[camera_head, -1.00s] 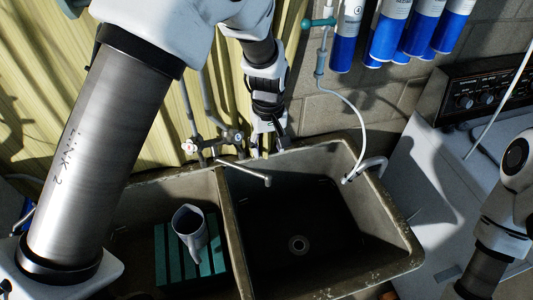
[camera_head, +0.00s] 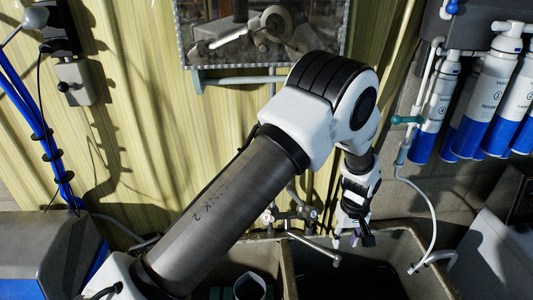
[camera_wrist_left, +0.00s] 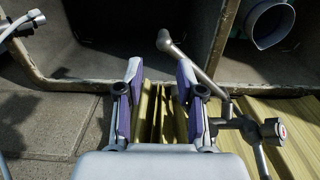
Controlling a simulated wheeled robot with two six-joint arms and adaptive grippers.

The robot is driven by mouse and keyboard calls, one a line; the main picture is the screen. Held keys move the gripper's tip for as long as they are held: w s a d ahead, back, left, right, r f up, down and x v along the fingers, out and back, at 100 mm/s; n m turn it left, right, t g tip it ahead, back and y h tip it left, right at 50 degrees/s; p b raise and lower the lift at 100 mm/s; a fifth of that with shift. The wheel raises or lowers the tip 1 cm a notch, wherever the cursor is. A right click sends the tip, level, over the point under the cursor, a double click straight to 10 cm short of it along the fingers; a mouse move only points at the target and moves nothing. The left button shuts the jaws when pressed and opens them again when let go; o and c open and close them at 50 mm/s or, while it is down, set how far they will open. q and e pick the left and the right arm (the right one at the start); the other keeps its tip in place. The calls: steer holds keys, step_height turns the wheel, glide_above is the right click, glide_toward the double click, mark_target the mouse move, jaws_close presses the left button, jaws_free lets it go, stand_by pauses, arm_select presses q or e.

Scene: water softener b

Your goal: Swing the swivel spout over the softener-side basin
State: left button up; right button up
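The swivel spout (camera_head: 316,250) is a thin grey metal tube. It slants from the wall taps (camera_head: 290,214) over the divider, its tip above the back of the right basin (camera_head: 395,255). My left gripper (camera_head: 354,241) is just right of the spout tip in the head view, near the basin's back rim. My right gripper is out of view.
A cup (camera_head: 249,286) stands in the left basin, which my left arm partly hides. A white curved tap (camera_head: 432,262) is at the right basin's right edge. Blue-and-white cartridges (camera_head: 481,108) hang on the right wall. A framed mirror (camera_head: 265,35) is above.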

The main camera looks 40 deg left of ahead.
mark_target(338, 256)
arm_select(q)
steer(key=shift+s+a+f+b, duration=0.15)
steer(key=shift+s+f+b, duration=0.15)
steer(key=shift+f+b, duration=0.25)
steer(key=shift+s+a+f+b, duration=0.15)
steer(key=shift+s+f+b, duration=0.15)
steer(key=shift+f, duration=0.3)
steer(key=f+b, duration=0.4)
steer(key=f, duration=0.1)
steer(key=shift+w+d+f, duration=0.2)
steer(key=shift+w+f, duration=0.05)
steer(key=shift+w, duration=0.05)
steer(key=shift+o, duration=0.2)
steer(key=shift+s+r, duration=0.25)
steer(key=shift+r, duration=0.15)
steer(key=shift+a, duration=0.15)
steer(key=c, duration=0.3)
steer(key=shift+o, duration=0.3)
steer(key=shift+w+r, duration=0.1)
steer(key=shift+w, duration=0.05)
steer(key=o, duration=0.9)
steer(key=shift+o, duration=0.8)
steer(key=shift+w+f, duration=0.3)
steer(key=shift+w, duration=0.05)
steer(key=shift+s+r, duration=0.15)
steer(key=shift+s, duration=0.1)
